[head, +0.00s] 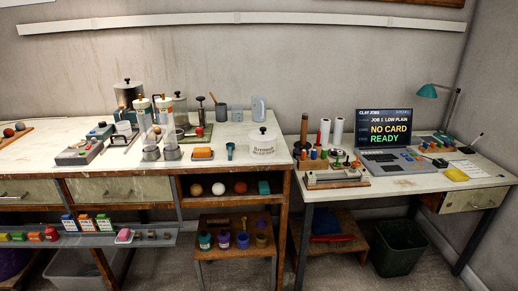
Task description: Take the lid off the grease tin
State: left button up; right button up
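I cannot tell for certain which vessel is the grease tin. A squat white round tin (262,150) with a dark knob on its lid stands at the right end of the long bench; its label is too small to read. Its lid appears to be on. A tall grey pot (128,95) with a knobbed lid and a lidded jar (180,108) stand farther back. A small white pot (122,127) with a dark top sits on the left half of the bench. Neither of my grippers is in view.
Shelves below hold balls and pots.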

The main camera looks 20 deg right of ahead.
aim_at(297, 151)
jog(key=l+u, duration=1.05)
jog(key=l, duration=0.65)
jog(key=k+l, duration=0.1)
jog(key=l, duration=0.35)
jog(key=k+l+u, duration=0.1)
jog(key=l, duration=0.35)
